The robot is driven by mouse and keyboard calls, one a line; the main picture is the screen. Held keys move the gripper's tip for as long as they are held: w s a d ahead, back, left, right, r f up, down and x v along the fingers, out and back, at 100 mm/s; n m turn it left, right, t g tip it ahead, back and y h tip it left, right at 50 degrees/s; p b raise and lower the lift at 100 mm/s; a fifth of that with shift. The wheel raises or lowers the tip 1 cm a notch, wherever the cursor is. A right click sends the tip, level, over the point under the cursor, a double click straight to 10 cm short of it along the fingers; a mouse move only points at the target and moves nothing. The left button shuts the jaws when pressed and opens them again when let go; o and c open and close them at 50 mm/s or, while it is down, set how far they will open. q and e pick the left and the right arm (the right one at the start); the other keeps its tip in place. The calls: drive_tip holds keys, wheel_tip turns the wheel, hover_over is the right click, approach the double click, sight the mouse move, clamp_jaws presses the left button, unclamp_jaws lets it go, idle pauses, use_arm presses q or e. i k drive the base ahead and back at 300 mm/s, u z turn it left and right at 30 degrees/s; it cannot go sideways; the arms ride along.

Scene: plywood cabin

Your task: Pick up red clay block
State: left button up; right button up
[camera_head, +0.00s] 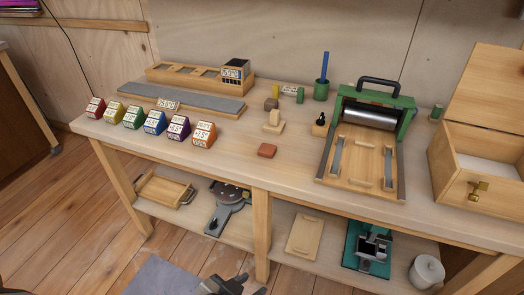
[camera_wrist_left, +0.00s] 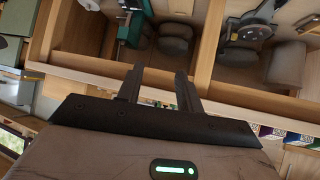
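The red clay block (camera_head: 267,150) is a small reddish-brown brick lying flat on the workbench (camera_head: 232,160), near its front edge, in the head view. My left gripper (camera_head: 228,284) shows at the bottom of the head view, in front of the bench and well apart from the block. In the left wrist view its two fingers (camera_wrist_left: 158,85) stand apart with nothing between them. The block is not recognisable in the left wrist view. My right gripper is in neither view.
Several coloured labelled blocks (camera_head: 155,122) stand left of the clay block. Small wooden pieces (camera_head: 273,122) stand behind it, and a green roller press (camera_head: 368,118) is to its right. A wooden box (camera_head: 483,165) is at far right. The lower shelf (camera_head: 235,232) holds tools.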

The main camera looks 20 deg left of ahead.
sight(266, 150)
drive_tip(key=u, duration=0.5)
drive_tip(key=k, duration=1.2)
drive_tip(key=u, duration=1.25)
drive_tip(key=i, duration=1.1)
drive_tip(key=z, duration=0.35)
drive_tip(key=i, duration=1.2)
drive_tip(key=z, duration=0.85)
